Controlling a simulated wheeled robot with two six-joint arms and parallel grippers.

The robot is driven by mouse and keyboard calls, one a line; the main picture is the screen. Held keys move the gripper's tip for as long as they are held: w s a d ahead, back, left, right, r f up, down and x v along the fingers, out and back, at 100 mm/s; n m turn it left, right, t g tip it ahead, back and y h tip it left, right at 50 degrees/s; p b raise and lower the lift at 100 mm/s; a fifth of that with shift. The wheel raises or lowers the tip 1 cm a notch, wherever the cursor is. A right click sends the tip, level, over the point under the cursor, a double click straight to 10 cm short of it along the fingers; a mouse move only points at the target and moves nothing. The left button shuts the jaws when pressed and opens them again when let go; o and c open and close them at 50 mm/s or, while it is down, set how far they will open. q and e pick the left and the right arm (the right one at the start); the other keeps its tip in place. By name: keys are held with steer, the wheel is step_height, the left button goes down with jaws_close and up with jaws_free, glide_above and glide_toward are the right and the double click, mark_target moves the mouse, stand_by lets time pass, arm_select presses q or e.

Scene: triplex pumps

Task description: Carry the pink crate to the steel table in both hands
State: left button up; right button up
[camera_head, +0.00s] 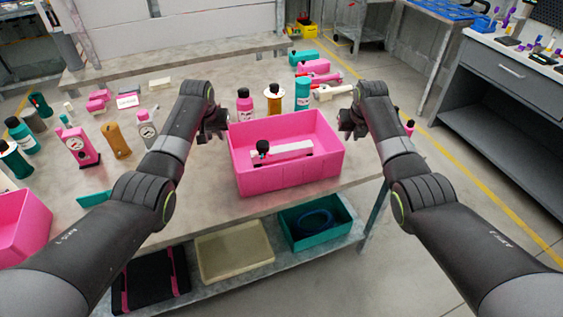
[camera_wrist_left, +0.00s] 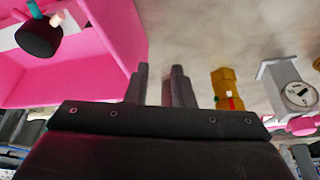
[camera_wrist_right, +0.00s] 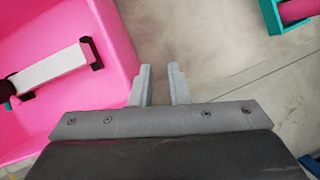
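The pink crate (camera_head: 290,171) stands upright on a grey-topped table (camera_head: 215,185), near its front edge. A pale bar with black ends (camera_head: 282,154) and a black-knobbed part (camera_head: 263,147) lie inside it. My left gripper (camera_head: 217,122) is at the crate's left side; in the left wrist view its open fingers (camera_wrist_left: 162,88) are beside the pink wall, apart from it. My right gripper (camera_head: 350,122) is at the right side; in the right wrist view its open fingers (camera_wrist_right: 160,88) are just beside the wall. I cannot tell which surface is the steel table.
Bottles (camera_head: 274,98), gauges (camera_head: 82,147) and pink parts stand behind and left of the crate. Another pink crate (camera_head: 22,226) is at the left edge. A teal bin (camera_head: 316,222) is on the lower shelf. A dark workbench (camera_head: 500,75) stands right, across open floor.

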arm_select(q)
steer(key=shift+r, duration=0.15)
arm_select(e)
steer(key=shift+o, duration=0.4)
arm_select(q)
steer(key=v, duration=1.1)
steer(key=shift+s+r, duration=0.25)
steer(key=shift+r, duration=0.05)
arm_select(e)
steer(key=v, duration=1.2)
